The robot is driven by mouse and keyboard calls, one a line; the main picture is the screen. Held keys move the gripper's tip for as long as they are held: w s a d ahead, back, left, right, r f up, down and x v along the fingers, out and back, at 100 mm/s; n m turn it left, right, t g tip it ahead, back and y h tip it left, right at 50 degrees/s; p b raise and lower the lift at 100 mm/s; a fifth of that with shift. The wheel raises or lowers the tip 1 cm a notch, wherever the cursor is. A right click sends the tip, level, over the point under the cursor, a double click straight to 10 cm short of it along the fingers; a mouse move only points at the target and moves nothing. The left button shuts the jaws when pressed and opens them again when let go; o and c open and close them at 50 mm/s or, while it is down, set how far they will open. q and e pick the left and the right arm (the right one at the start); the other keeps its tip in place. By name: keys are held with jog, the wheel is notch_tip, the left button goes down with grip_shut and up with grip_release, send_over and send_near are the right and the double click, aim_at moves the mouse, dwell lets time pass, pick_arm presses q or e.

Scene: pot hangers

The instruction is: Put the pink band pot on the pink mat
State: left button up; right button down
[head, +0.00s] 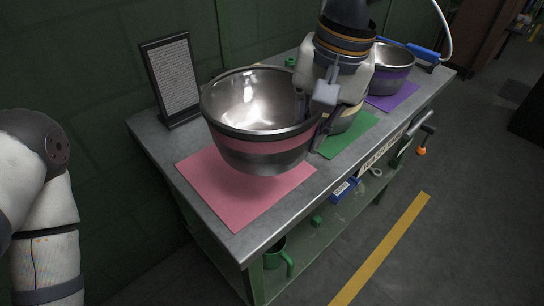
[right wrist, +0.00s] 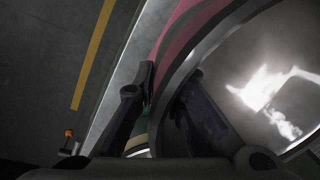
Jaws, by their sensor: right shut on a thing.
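The pink band pot (head: 262,152) is a shiny steel bowl with a pink stripe. It is held tilted above the pink mat (head: 238,203), covering the mat's upper right part. My right gripper (head: 318,115) is shut on the pot's right rim. In the right wrist view my right gripper's fingers (right wrist: 165,95) straddle the rim, with one inside the pot (right wrist: 265,85). Whether the pot's base touches the mat is hard to tell. My left arm shows at the left edge of the head view, but its gripper is out of view.
A framed sign (head: 172,80) stands at the bench's back left. A green mat (head: 352,134) with a partly hidden pot lies right of the pink mat. A purple band pot (head: 389,75) sits on a purple mat (head: 394,99). A shelf below holds a green mug (head: 275,254).

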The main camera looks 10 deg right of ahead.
aim_at(293, 109)
jog(key=w+a+f, duration=0.2)
jog(key=f, duration=0.1)
jog(key=w+a+f, duration=0.1)
jog(key=f, duration=0.1)
jog(key=shift+w+a+f+b, duration=0.2)
jog(key=shift+b, duration=0.15)
pick_arm(q)
jog(key=shift+s+f+g, duration=0.3)
jog(key=shift+s+f, duration=0.5)
jog(key=shift+s, duration=0.1)
pick_arm(e)
jog(key=shift+w+a+f, duration=0.15)
jog(key=shift+f, duration=0.75)
jog(key=shift+w+a+f, duration=0.1)
jog(key=shift+f, duration=0.8)
jog(key=shift+f, duration=0.1)
jog(key=c, duration=1.7)
grip_release()
jog(key=shift+f, duration=0.1)
jog(key=r, duration=0.4)
jog(key=d+r, duration=0.1)
jog(key=r, duration=0.3)
jog(key=s+r, duration=0.1)
jog(key=r, duration=0.3)
jog(key=shift+d+r+p, duration=0.1)
jog(key=shift+d+p, duration=0.2)
jog(key=shift+d, duration=0.05)
pick_arm(q)
jog(key=shift+w+r, duration=0.5)
